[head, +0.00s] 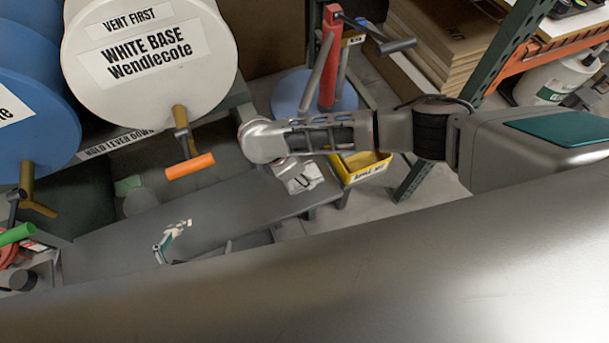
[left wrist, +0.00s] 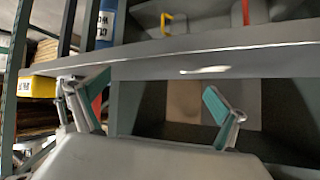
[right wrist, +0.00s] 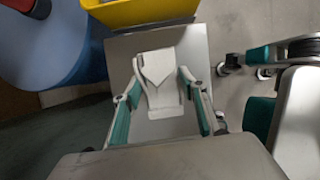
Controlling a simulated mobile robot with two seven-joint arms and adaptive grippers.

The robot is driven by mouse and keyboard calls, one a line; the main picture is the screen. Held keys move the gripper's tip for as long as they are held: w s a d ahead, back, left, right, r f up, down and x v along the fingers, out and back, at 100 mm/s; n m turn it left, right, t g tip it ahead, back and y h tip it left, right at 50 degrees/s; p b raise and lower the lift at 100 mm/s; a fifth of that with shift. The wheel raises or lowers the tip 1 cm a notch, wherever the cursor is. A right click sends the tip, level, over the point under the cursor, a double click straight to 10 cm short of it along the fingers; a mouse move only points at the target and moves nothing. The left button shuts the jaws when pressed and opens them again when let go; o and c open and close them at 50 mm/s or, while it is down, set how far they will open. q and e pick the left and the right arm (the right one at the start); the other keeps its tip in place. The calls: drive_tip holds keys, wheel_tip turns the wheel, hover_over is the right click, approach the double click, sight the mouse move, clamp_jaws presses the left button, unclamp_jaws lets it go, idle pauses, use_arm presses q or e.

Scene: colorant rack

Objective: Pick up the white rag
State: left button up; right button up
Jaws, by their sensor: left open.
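The white rag (head: 301,179) lies at the right end of the grey bench. It also shows in the right wrist view (right wrist: 158,82), folded with a V-shaped crease. My right gripper (head: 286,168) is right above the rag in the head view. In the right wrist view, its fingers (right wrist: 159,92) stand apart, one along each side of the rag. Whether they press on it cannot be told. My left gripper (head: 174,241) is open and empty, low in front of the bench. In the left wrist view, its fingers (left wrist: 158,98) are spread before the bench edge.
A yellow bin (head: 364,166) hangs just beyond the rag's end of the bench. White (head: 150,55) and blue (head: 35,105) drums with tap levers, one orange-handled (head: 190,167), stand above the bench. A blue round base with a red post (head: 328,60) stands behind.

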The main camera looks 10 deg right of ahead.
sight(311, 173)
idle(0.3)
use_arm(q)
drive_tip(key=shift+s+f+b, duration=0.2)
drive_tip(key=shift+f+b, duration=0.15)
drive_tip(key=shift+f, duration=0.15)
drive_tip(key=r+p, duration=0.2)
drive_tip(key=shift+w+d+r+p, duration=0.15)
drive_tip(key=shift+d+r+p, duration=0.05)
drive_tip(key=shift+r+p, duration=0.2)
use_arm(e)
drive_tip(key=r, duration=0.4)
drive_tip(key=shift+s+r, duration=0.3)
drive_tip(key=shift+r, duration=0.05)
use_arm(q)
drive_tip(key=r+p, duration=0.5)
drive_tip(key=shift+w+r, duration=0.25)
use_arm(e)
drive_tip(key=s+d, duration=0.1)
drive_tip(key=s, duration=0.7)
drive_tip(key=s+d, duration=0.2)
drive_tip(key=s, duration=0.7)
drive_tip(key=shift+d+f, duration=0.25)
drive_tip(key=shift+f, duration=0.1)
use_arm(q)
drive_tip(key=shift+f, duration=0.1)
use_arm(e)
drive_tip(key=shift+o, duration=0.7)
drive_tip(key=shift+c, duration=0.6)
